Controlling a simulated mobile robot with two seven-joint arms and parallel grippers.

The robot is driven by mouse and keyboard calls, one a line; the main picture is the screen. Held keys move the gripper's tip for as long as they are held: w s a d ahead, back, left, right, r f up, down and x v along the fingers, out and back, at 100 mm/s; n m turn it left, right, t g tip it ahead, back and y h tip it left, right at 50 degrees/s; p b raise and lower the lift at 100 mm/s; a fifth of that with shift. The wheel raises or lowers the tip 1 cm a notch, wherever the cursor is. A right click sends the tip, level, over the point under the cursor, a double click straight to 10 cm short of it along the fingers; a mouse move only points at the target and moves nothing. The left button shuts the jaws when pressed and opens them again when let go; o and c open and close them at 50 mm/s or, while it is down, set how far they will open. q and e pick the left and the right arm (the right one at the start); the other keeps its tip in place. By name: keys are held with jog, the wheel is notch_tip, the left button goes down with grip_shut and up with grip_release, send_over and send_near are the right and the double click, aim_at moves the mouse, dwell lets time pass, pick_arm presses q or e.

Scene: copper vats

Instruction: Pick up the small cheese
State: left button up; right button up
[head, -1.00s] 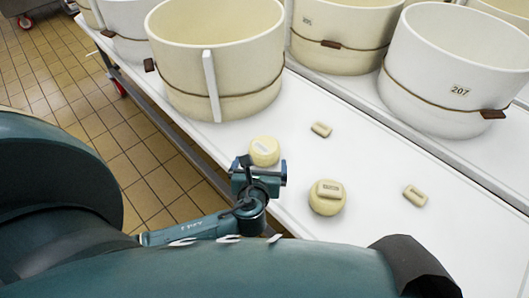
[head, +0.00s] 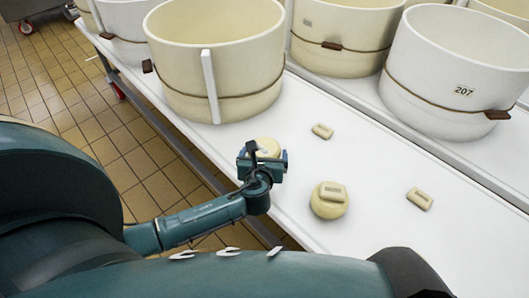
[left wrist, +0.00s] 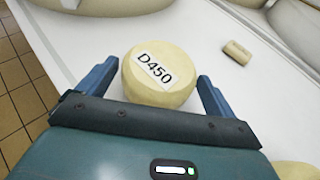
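A small round pale-yellow cheese (head: 267,146) sits on the white table near its left edge, partly hidden by my left gripper (head: 263,158) in the head view. In the left wrist view the cheese (left wrist: 160,75) carries a white label reading D450. My left gripper (left wrist: 150,85) is open, with one blue finger on each side of the cheese. A gap shows between the right finger and the cheese; the left finger is close to its side. Another round cheese (head: 328,208) with a block on top stands farther right. My right gripper is not in view.
The white table (head: 290,215) also bears small pale blocks, one behind the cheeses (head: 322,131) and one at right (head: 419,199). Tiled floor (head: 150,170) lies left of the table edge.

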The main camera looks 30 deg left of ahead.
aim_at(264, 153)
pick_arm(q)
jog(key=c, duration=0.9)
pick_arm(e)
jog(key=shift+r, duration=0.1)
pick_arm(q)
jog(key=shift+r, duration=0.15)
jog(key=shift+c, duration=0.2)
notch_tip(264, 153, up, 9)
jog(key=p, duration=0.4)
jog(key=shift+r, duration=0.45)
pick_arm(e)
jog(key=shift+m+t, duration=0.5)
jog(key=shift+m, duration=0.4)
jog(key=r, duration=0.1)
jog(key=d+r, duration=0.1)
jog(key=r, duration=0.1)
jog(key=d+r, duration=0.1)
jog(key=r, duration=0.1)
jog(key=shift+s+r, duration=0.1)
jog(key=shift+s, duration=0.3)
pick_arm(q)
jog(key=shift+r, duration=0.1)
